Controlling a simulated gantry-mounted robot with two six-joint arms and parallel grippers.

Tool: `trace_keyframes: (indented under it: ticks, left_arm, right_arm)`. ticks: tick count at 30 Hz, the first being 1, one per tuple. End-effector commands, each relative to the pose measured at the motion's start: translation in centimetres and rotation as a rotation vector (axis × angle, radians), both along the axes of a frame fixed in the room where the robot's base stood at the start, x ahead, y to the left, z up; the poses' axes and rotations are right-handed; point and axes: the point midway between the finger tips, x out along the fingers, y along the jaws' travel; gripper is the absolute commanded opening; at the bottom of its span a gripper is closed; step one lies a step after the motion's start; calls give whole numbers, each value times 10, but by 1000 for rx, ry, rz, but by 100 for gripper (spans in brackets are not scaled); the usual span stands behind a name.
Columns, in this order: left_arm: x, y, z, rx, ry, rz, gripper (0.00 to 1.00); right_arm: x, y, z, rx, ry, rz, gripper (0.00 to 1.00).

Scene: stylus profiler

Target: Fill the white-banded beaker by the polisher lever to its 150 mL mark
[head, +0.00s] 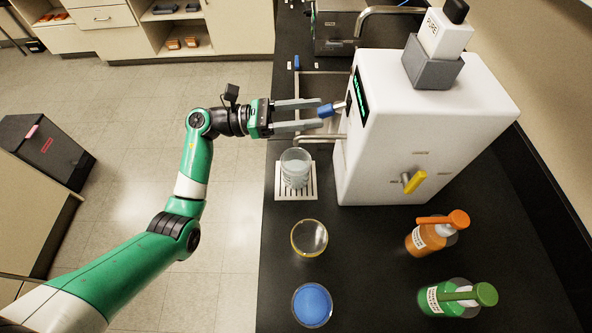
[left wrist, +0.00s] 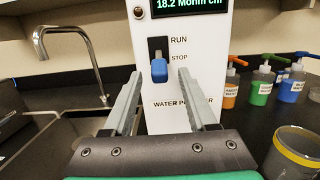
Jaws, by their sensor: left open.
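The water polisher (head: 430,125) is a white box with a blue-tipped lever (head: 326,111) on its front. In the left wrist view the lever (left wrist: 159,70) sits low in its slot, by the STOP label. My left gripper (head: 318,114) is open, with its fingers on either side of the lever tip and gaps visible. A clear beaker with a pale band (head: 296,168) stands upright on a white slotted tray (head: 296,194) near the polisher. Its contents look pale; I cannot read its level or marks. My right gripper is out of view.
A yellow-rimmed beaker (head: 309,238) and a beaker with blue contents (head: 312,305) stand nearer on the black bench. Orange (head: 430,232) and green (head: 455,297) pump bottles stand at the right. A sink tap (left wrist: 75,50) is left of the polisher.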

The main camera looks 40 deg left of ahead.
Motion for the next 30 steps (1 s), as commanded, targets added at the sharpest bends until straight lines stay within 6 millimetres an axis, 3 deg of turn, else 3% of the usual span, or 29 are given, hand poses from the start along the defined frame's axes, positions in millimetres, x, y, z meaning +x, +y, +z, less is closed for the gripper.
trace_keyframes:
  ticks: [12,25,30]
  left_arm:
    - [-35,34,-9,2,0,2,58]
    - [-41,39,-9,1,0,1,58]
    - [-57,56,-11,1,0,5,58]
  right_arm:
    - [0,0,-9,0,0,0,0]
    - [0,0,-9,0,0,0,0]
    - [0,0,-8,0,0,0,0]
